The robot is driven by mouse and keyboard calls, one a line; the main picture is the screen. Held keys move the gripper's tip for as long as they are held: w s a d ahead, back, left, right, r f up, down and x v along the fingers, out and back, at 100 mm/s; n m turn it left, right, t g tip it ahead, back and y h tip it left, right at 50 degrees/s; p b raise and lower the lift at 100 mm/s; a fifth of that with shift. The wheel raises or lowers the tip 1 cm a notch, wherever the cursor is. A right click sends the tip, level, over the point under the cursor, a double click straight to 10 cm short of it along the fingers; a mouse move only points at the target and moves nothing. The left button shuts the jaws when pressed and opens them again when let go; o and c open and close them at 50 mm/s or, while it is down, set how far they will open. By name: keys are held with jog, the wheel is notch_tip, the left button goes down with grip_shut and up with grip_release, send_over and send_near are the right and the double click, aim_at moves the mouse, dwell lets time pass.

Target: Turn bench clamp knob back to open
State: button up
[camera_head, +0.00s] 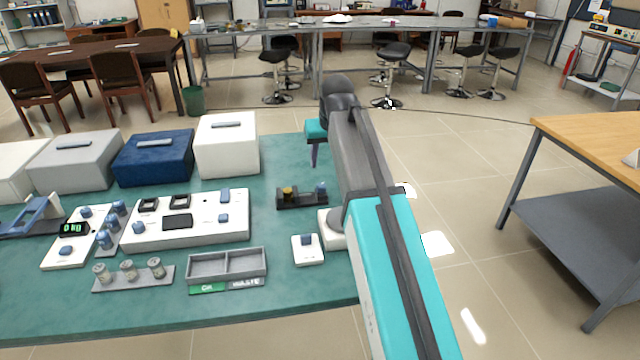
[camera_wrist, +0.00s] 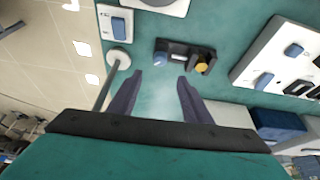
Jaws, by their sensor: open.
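The bench clamp (camera_head: 302,200) is a low black fixture on the green bench, right of the white control panel. It carries a blue knob (camera_head: 321,187) at its right end and a brass-coloured round piece (camera_head: 288,192) at its left. In the wrist view the clamp (camera_wrist: 180,50) lies beyond my fingertips. Its blue knob (camera_wrist: 151,82) shows between them in the picture, and the brass piece (camera_wrist: 202,68) is to the right. My gripper (camera_wrist: 160,79) is open and empty, with dark purple fingers. In the head view my gripper (camera_head: 315,163) is above and behind the clamp, apart from it.
A small white switch box (camera_head: 308,250) and a grey divided tray (camera_head: 227,266) stand in front of the clamp. The white control panel (camera_head: 190,235) is left of it. Several furnace boxes line the back, including a white one (camera_head: 228,145). A thin post (camera_wrist: 106,85) stands left of my fingers.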

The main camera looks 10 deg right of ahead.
aim_at(322, 185)
jog(key=shift+p+x, duration=0.5)
jog(key=shift+x, duration=6.25)
jog(key=shift+s, duration=0.1)
jog(key=c, duration=1.1)
jog(key=shift+o, duration=0.2)
jog(key=shift+n, duration=0.5)
jog(key=n, duration=0.1)
jog(key=n+y+p, duration=0.1)
jog(key=n, duration=0.1)
jog(key=n+y, duration=0.1)
jog(key=shift+d+n+g, duration=0.25)
jog(key=shift+n+g, duration=0.05)
jog(key=shift+w+n+g+y, duration=0.15)
jog(key=shift+n+g+y, duration=0.25)
jog(key=shift+n, duration=0.9)
jog(key=shift+w+n+g+y, duration=0.1)
jog(key=shift+n+g+y, duration=0.25)
jog(key=shift+n, duration=0.95)
